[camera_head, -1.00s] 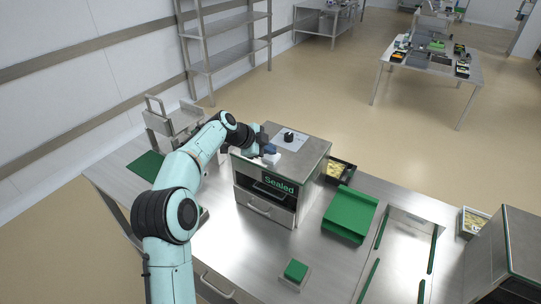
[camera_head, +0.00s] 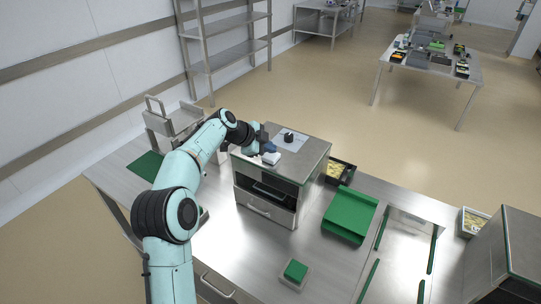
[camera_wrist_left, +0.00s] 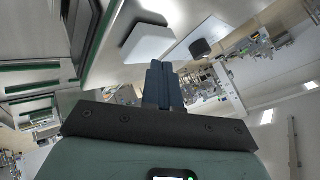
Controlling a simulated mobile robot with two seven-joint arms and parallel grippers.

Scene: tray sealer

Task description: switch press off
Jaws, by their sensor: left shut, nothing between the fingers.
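The press is a steel box (camera_head: 313,154) on the bench, with a dark front panel and a drawer below it. Its display is dark. On its top are a white rocker-like block (camera_head: 271,158) and a black knob (camera_head: 289,137) on a pale plate. My left gripper (camera_head: 269,147) is shut and empty, right beside the white block at the top's left part. In the left wrist view the shut fingers (camera_wrist_left: 161,80) point at the press top, close to the white block (camera_wrist_left: 148,43); the black knob (camera_wrist_left: 200,47) is farther right. Contact cannot be told. My right gripper is not in view.
A green tray (camera_head: 350,214) lies right of the press, with a dark bin of yellow items (camera_head: 340,172) behind it. A steel frame (camera_head: 172,122) stands behind my left arm.

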